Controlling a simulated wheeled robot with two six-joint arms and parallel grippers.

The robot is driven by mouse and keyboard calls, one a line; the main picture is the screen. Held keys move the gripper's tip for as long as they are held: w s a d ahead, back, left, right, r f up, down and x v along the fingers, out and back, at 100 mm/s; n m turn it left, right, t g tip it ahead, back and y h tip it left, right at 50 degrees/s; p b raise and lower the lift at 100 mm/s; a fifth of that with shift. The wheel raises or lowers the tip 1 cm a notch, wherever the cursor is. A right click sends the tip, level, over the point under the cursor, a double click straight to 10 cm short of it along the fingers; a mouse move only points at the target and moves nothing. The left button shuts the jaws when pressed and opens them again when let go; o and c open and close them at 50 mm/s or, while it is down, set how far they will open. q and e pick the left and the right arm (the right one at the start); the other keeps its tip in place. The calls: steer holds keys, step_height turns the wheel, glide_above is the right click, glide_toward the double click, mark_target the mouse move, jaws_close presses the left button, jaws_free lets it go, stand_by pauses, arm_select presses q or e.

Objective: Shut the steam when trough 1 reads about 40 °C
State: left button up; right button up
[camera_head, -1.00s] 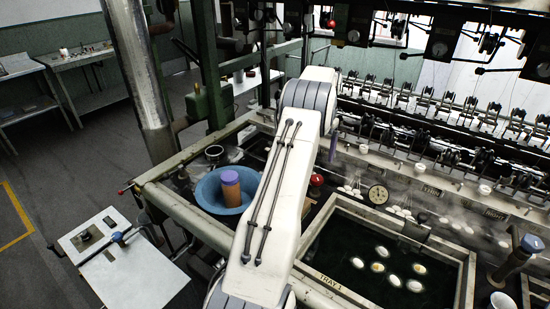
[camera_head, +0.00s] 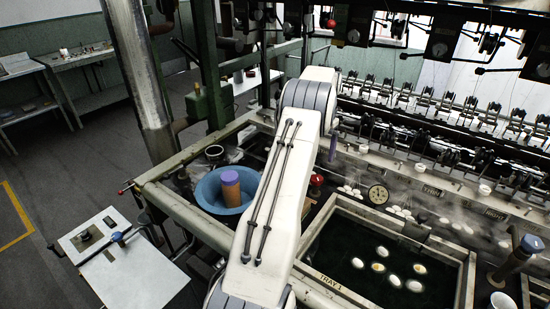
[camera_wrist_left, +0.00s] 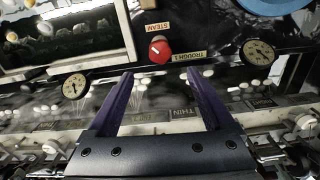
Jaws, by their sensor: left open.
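The red steam knob (camera_wrist_left: 160,50) is in the wrist view beside the STEAM and TROUGH 1 labels; it also shows in the head view (camera_head: 317,180). My left gripper (camera_wrist_left: 158,74) is open and empty. Its purple fingers point towards the knob, which appears just beyond and between the tips; contact is not visible. In the head view my arm hides most of the gripper. A round dial (camera_wrist_left: 258,52) is near the TROUGH 1 label, and another dial (camera_wrist_left: 75,87) is on the knob's other side. Their readings are too small to tell. My right gripper is not in view.
A basin marked TRAY 1 (camera_head: 330,283) holds dark water and several floating cocoons (camera_head: 383,252). A blue bowl (camera_head: 205,191) with an orange cylinder (camera_head: 230,190) stands left of my arm. The reeling machine (camera_head: 440,130) lines the back. Faint steam hangs over the panel.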

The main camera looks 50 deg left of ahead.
arm_select(q)
steer(key=f+n+p, duration=0.1)
steer(key=f+n, duration=0.4)
steer(key=n, duration=0.1)
steer(key=f+n+p, duration=0.1)
steer(key=f+n, duration=0.4)
steer(key=f, duration=0.1)
steer(key=shift+w+a+n+p, duration=0.15)
steer(key=shift+a+n+p, duration=0.05)
steer(key=shift+n+p, duration=0.2)
jaws_close()
